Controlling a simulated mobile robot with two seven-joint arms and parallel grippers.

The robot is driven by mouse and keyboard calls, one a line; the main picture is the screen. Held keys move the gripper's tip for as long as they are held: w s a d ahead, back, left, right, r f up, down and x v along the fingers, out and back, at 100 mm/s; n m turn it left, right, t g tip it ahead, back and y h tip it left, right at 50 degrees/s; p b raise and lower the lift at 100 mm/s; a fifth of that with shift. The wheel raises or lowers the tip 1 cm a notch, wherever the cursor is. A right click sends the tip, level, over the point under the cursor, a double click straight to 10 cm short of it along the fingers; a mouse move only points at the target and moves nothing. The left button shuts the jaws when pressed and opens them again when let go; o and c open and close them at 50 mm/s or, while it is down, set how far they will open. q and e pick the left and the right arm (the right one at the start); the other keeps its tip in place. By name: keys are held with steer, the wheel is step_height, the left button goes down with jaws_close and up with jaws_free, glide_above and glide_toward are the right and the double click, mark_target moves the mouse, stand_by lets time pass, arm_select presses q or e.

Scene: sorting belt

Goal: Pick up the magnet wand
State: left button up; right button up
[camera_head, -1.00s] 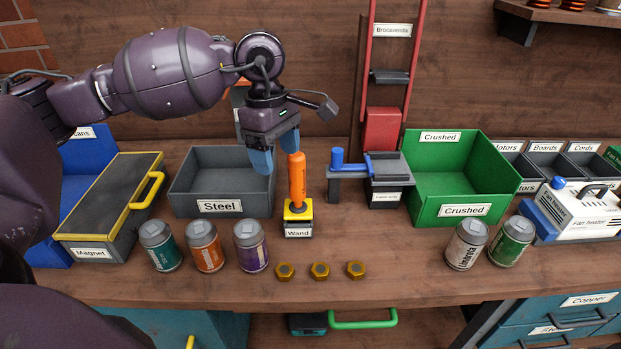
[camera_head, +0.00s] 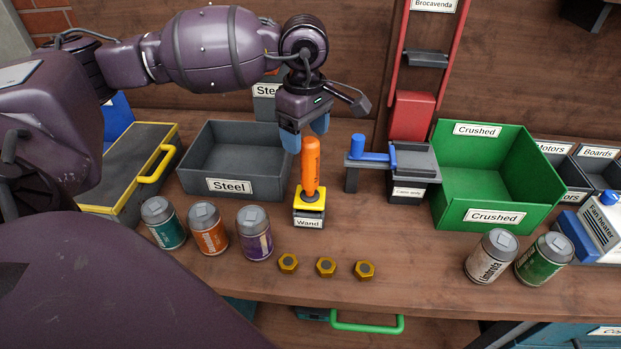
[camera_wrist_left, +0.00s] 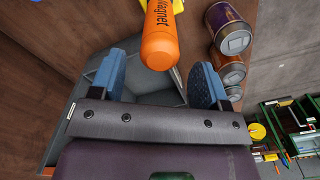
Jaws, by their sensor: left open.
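The magnet wand (camera_head: 310,168) stands upright with its orange handle up, in a small yellow-topped stand (camera_head: 309,200) labelled "Wand". My left gripper (camera_head: 306,131) is open, pointing down, with its blue fingers around the level of the handle's top. In the left wrist view, the handle (camera_wrist_left: 161,40), marked "Magnet", has its rounded end between the two spread fingertips (camera_wrist_left: 161,72). No grip on it shows. My right gripper is not in view.
The grey Steel bin (camera_head: 230,187) is left of the wand. A clamp-like fixture with a blue handle (camera_head: 372,156) is close on its right, then the green Crushed bin (camera_head: 495,216).

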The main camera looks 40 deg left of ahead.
mark_target(309, 153)
arm_select(q)
steer(key=f, duration=0.5)
steer(key=shift+w+d, duration=0.1)
steer(key=shift+d, duration=0.25)
steer(key=shift+r, duration=0.1)
steer(key=c, duration=1.1)
